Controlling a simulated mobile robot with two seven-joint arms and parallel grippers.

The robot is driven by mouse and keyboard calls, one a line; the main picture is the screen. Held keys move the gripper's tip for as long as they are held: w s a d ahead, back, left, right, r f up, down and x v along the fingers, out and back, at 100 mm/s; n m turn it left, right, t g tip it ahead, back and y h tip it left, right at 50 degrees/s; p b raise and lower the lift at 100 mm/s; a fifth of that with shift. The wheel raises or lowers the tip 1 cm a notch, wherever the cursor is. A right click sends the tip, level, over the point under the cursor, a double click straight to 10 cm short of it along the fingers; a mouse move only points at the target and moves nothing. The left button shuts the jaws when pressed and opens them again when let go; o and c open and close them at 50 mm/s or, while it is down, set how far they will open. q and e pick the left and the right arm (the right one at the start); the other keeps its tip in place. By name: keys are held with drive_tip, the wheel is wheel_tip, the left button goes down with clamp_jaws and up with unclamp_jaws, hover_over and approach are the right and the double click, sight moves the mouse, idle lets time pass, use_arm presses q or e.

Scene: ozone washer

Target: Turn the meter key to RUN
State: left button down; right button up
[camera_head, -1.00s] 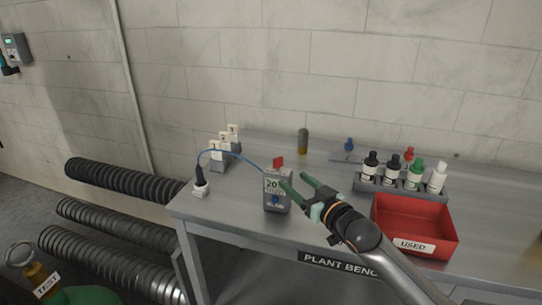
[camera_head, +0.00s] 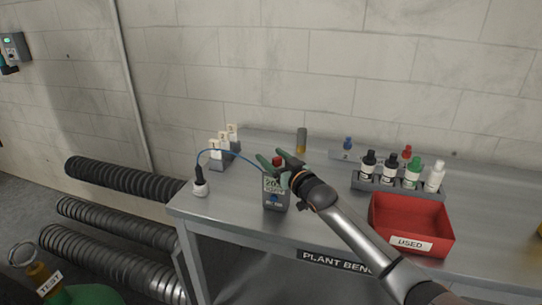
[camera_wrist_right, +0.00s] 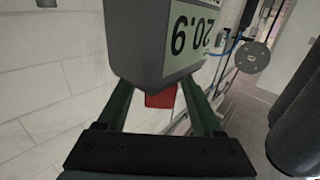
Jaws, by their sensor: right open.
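The meter (camera_head: 275,196) is a grey box with a pale display reading about 20.9, standing on the bench near its left end. Its red key (camera_head: 278,161) sticks up from the top. In the right wrist view the meter (camera_wrist_right: 150,45) fills the upper middle and the red key (camera_wrist_right: 161,97) shows below it. My right gripper (camera_head: 272,157) is open at the top of the meter, with its green fingers on either side of the key. In the wrist view a gap shows between key and fingers. The key's RUN marking cannot be read. My left gripper is not in view.
A blue cable arcs from the meter to a dark plug on a white base (camera_head: 200,189). Numbered white blocks (camera_head: 217,151) stand behind it. To the right are a bottle rack (camera_head: 398,187) and a red USED tray (camera_head: 411,243). An amber vial (camera_head: 301,140) stands behind the gripper.

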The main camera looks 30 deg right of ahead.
drive_tip(key=shift+w, duration=0.45)
clamp_jaws()
idle(0.3)
